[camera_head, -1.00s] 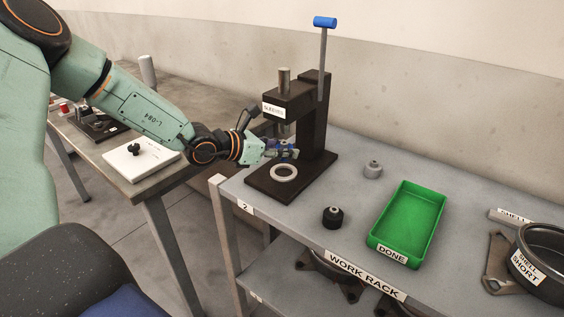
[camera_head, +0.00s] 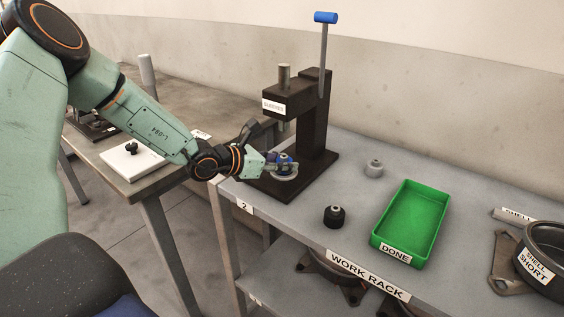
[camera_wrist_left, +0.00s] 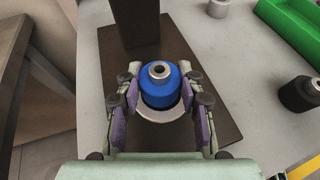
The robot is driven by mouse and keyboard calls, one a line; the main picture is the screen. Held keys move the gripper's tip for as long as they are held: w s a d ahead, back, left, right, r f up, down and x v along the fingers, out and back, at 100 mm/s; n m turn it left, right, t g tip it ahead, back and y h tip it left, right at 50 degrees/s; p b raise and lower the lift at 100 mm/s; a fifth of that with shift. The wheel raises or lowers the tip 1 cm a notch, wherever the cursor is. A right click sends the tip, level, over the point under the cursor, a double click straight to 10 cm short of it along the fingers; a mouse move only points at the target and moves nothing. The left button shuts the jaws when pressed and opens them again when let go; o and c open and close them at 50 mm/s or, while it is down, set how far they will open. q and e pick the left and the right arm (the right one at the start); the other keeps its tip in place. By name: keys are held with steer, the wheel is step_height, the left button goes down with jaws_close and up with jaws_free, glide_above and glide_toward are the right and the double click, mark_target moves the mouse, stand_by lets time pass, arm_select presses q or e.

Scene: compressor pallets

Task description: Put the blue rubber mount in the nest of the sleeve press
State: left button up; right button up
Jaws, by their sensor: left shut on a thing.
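The blue rubber mount (camera_wrist_left: 159,88) is upright between the two fingers of my left gripper (camera_wrist_left: 160,97), which is shut on it. In the head view my left gripper (camera_head: 281,163) holds the mount (camera_head: 286,157) directly over the nest, under the press ram. The nest (camera_wrist_left: 158,114) is a pale ring on the dark base of the sleeve press (camera_head: 313,120); the mount hides much of it. I cannot tell whether the mount touches the ring. The press lever with its blue grip (camera_head: 325,17) stands up. My right gripper is not in view.
A black mount (camera_head: 334,216) and a grey mount (camera_head: 374,168) stand on the work rack right of the press. The green DONE tray (camera_head: 410,222) is empty. A side table (camera_head: 150,190) with a white block is at left.

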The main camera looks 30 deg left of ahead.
arm_select(q)
steer(key=o, duration=1)
steer(key=shift+s+r, duration=0.1)
steer(key=shift+o, duration=0.9)
